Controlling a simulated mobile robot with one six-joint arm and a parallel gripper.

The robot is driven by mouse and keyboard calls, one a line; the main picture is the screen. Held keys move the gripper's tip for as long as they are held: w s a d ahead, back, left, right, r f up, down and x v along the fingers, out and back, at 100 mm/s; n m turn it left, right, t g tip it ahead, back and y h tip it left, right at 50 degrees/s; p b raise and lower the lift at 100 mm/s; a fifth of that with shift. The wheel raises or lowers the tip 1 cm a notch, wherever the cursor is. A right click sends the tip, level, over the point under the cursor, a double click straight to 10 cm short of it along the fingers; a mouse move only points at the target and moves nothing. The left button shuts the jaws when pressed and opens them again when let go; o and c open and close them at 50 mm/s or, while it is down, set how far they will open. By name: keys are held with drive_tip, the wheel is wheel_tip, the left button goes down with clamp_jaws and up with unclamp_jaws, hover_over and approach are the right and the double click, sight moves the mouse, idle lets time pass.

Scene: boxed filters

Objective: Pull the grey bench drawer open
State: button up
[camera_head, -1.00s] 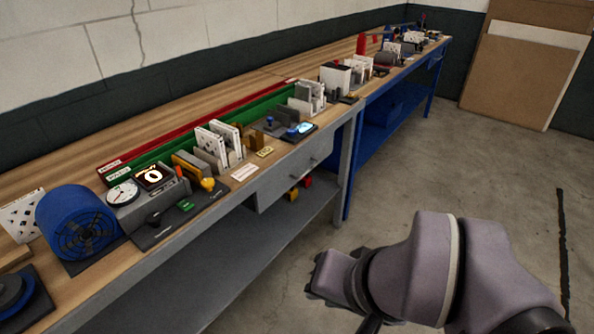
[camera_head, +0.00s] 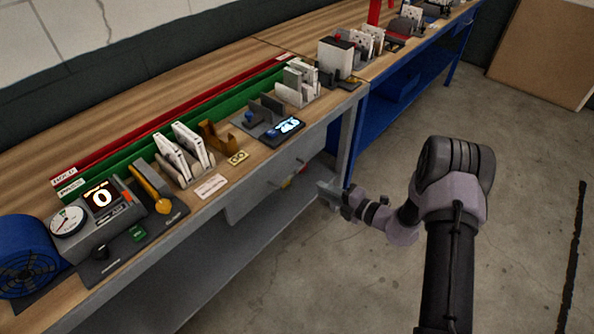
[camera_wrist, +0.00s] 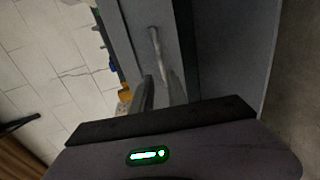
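The grey drawer (camera_head: 250,197) sits under the top of the grey bench and looks shut. In the wrist view its grey front (camera_wrist: 184,42) runs up the picture, with a thin metal bar handle (camera_wrist: 157,48) on it. My gripper (camera_head: 323,190) is out in front of the bench, to the right of the drawer, pointing toward it. In the wrist view my gripper's two fingers (camera_wrist: 161,88) are apart, with the handle just beyond their tips and lined up with the gap. I cannot tell whether they touch it.
A grey lower shelf (camera_head: 215,262) lies below the drawer. A blue bench (camera_head: 398,92) stands beyond. The concrete floor (camera_head: 345,280) in front is free.

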sight(292, 174)
drive_tip(key=b+x, duration=0.4)
drive_tip(key=x, duration=1)
drive_tip(key=shift+s, duration=0.1)
clamp_jaws()
idle(0.7)
